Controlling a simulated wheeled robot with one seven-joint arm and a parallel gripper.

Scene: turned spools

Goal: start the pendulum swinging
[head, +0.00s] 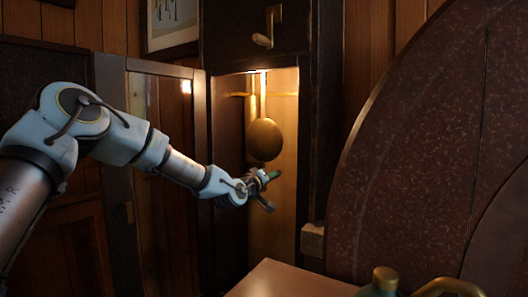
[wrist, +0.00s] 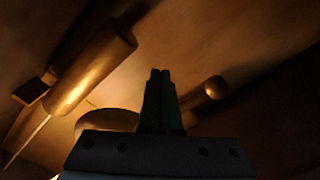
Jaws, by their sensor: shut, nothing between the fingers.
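The pendulum's round brass bob (head: 264,140) hangs on a rod inside the lit, tall clock case (head: 286,225) in the head view. My gripper (head: 275,175) is at the case opening, just below the bob in the picture. Whether it touches the bob cannot be told. In the wrist view my gripper's two green fingers (wrist: 160,78) are together with nothing between them. A curved brass edge (wrist: 110,122), likely the bob, shows behind the gripper's dark body. A brass cylinder (wrist: 92,65) is at upper left there.
The case's glazed door (head: 160,155) stands open at left, behind my arm. A crank handle (head: 263,40) juts out above the opening. A large dark red rounded panel (head: 420,150) fills the right. A wooden tabletop (head: 290,280) with a bottle (head: 384,280) is at the front.

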